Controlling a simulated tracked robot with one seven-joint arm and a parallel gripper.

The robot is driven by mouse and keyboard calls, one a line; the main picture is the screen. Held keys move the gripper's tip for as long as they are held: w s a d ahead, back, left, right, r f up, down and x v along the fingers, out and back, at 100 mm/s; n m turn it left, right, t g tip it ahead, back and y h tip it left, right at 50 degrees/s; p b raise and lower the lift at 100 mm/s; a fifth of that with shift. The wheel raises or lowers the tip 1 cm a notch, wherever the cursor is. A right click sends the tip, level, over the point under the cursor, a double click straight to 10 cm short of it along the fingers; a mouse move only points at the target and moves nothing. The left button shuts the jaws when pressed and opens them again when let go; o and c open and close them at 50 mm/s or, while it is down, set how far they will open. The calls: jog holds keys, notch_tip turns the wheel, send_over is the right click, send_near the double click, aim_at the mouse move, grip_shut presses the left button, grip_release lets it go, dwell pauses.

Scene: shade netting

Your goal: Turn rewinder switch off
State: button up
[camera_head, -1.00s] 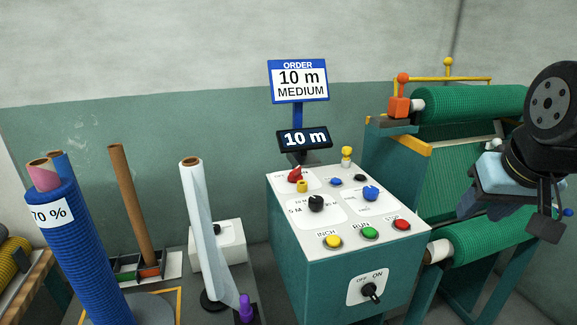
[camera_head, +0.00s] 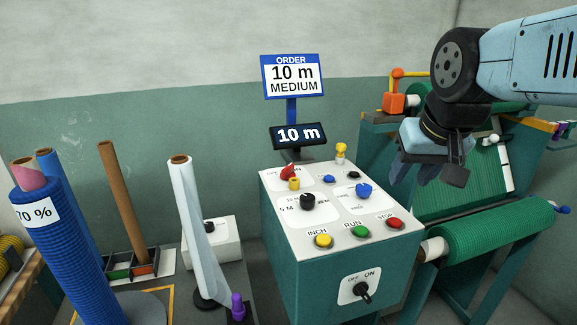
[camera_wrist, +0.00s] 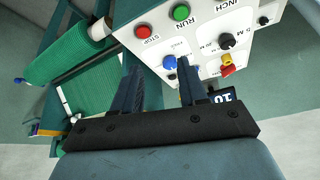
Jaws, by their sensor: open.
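The rewinder switch (camera_head: 362,291) is a black knob on a white OFF/ON plate, low on the front face of the teal and white control box (camera_head: 320,290). Which label it points to is too small to tell. The switch is not seen in the wrist view. My gripper (camera_head: 428,178) is up and to the right of the box, above the level of the switch and apart from it. In the wrist view its two dark fingers (camera_wrist: 160,85) are spread with nothing between them.
The box top carries a yellow INCH button (camera_head: 323,241), green RUN button (camera_head: 360,231), red STOP button (camera_head: 395,223) and several knobs. A blue roll (camera_head: 70,250) and tubes stand left. The display (camera_head: 298,135) reads 10 m.

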jog(key=w+a+r+m+g, duration=0.15)
jog(key=w+a+r, duration=0.25)
jog(key=w, duration=0.5)
jog(key=m+g, duration=0.4)
send_over(287, 166)
notch_tip(287, 166, down, 6)
notch_tip(287, 166, down, 13)
jog(key=shift+s+r, duration=0.1)
jog(key=shift+r, duration=0.05)
grip_shut()
